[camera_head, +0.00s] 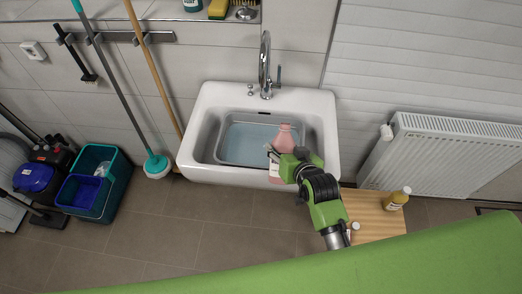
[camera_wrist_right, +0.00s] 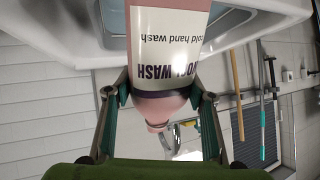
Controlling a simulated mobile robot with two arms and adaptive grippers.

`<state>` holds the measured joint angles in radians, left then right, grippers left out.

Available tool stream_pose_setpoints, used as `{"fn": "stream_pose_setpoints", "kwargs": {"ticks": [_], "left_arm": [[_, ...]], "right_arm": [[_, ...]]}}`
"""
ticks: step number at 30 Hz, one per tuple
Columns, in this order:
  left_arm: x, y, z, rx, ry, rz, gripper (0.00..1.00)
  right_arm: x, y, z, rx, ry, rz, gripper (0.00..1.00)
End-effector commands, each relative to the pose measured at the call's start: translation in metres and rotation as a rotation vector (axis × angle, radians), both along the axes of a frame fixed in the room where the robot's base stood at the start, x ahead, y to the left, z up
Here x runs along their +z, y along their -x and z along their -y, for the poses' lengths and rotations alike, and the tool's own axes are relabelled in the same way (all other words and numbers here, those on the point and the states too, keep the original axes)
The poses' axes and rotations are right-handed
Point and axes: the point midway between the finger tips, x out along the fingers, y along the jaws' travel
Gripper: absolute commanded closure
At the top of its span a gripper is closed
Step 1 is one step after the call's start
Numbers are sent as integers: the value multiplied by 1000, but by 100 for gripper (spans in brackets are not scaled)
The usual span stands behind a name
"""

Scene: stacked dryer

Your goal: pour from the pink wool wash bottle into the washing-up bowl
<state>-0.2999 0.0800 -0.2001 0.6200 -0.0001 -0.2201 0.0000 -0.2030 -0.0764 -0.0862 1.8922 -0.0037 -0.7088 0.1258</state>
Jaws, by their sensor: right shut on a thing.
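The grey washing-up bowl (camera_head: 222,137) stands in the sink and holds bluish water. The bottle overlaps its right front part in the head view. No stream shows. My left gripper is out of view.
The white sink (camera_head: 196,150) has a tall tap (camera_head: 265,65) behind the bowl. A radiator (camera_head: 447,155) is on the right wall.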

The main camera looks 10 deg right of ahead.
Motion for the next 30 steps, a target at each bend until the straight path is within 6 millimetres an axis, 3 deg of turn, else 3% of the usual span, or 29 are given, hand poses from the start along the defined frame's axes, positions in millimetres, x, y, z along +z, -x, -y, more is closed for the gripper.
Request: {"fn": "stream_pose_setpoints", "kwargs": {"ticks": [17,30], "left_arm": [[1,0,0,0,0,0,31],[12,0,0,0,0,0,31]], "right_arm": [[1,0,0,0,-1,2,77],[1,1,0,-1,-10,-32,77]]}}
